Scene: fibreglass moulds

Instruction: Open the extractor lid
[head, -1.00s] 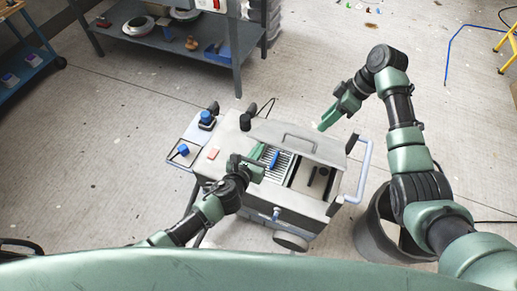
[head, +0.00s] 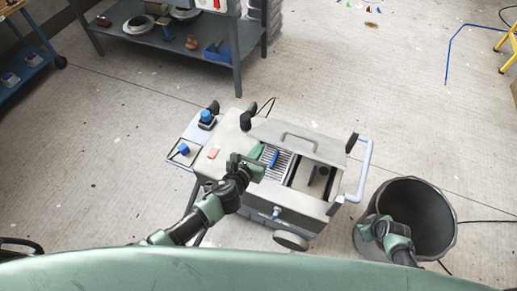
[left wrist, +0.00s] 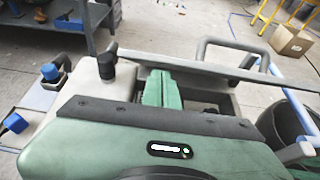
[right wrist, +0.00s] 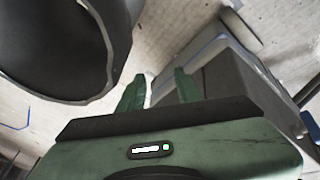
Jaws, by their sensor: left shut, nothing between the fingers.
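The extractor (head: 240,205) is a light grey cart with an open-topped box. Its lid (head: 325,150), a grey plate with a bar handle (head: 299,138), lies toward the back of the box, leaving a slatted grate and a dark compartment (head: 312,180) uncovered in front. I cannot tell how far it is tilted. My left gripper (head: 258,152) is shut and empty at the box's left side, by the grate. In the left wrist view its fingers (left wrist: 161,88) reach the lid's front edge; contact is unclear. My right gripper (right wrist: 160,82) is open and empty, low beside the cart.
A dark round bin (head: 425,215) stands right of the cart, close to my right arm. A blue-grey push handle (head: 364,170) sticks out on the cart's right. A side tray (head: 186,155) with blue-capped items is at left. A grey shelf (head: 190,50) stands behind; floor between is clear.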

